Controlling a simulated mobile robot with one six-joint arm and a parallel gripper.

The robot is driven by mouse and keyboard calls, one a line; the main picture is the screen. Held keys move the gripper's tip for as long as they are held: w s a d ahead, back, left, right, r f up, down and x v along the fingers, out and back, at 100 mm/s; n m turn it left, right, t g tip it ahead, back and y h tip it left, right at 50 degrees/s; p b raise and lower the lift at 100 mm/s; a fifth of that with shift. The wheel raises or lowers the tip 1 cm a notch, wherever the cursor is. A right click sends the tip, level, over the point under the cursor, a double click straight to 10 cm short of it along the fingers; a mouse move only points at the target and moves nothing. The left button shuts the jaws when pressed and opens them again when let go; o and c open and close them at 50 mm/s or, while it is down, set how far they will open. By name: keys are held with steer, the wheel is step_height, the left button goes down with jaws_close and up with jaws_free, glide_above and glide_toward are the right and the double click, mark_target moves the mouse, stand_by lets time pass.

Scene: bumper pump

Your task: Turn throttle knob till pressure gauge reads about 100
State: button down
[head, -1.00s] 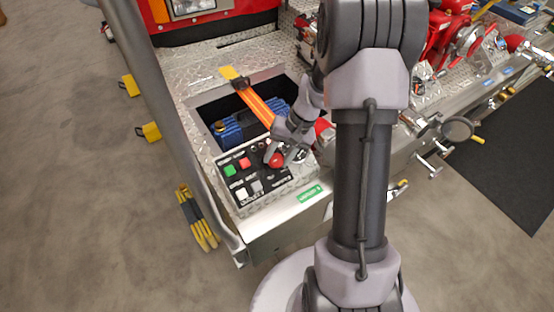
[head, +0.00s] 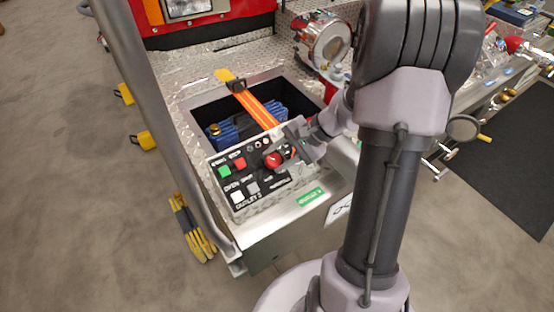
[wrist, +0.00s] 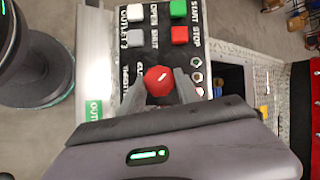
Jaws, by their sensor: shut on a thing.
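The red throttle knob (head: 272,161) sits on the black face of the control panel (head: 265,185). It has a white mark, pointing up and to the right in the wrist view (wrist: 158,80). My gripper (head: 279,157) reaches it from the right in the head view. In the wrist view its two fingers (wrist: 160,87) are closed on either side of the knob. A round chrome gauge (head: 328,41) stands behind the panel in the head view; its reading is too small to make out.
Green (wrist: 178,9) and red (wrist: 179,34) buttons, plus white (wrist: 134,13) and grey (wrist: 135,39) ones, sit near the knob. An orange strap (head: 262,110) crosses the open bay with a blue box (head: 235,130) behind the panel. A metal rail (head: 150,110) runs along the left.

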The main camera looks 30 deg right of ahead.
stand_by(0.3)
steer(key=c, duration=0.9)
jaws_free()
steer(key=p+v, duration=0.7)
steer(key=v, duration=1)
steer(key=shift+s+r, duration=0.1)
steer(key=shift+s, duration=0.05)
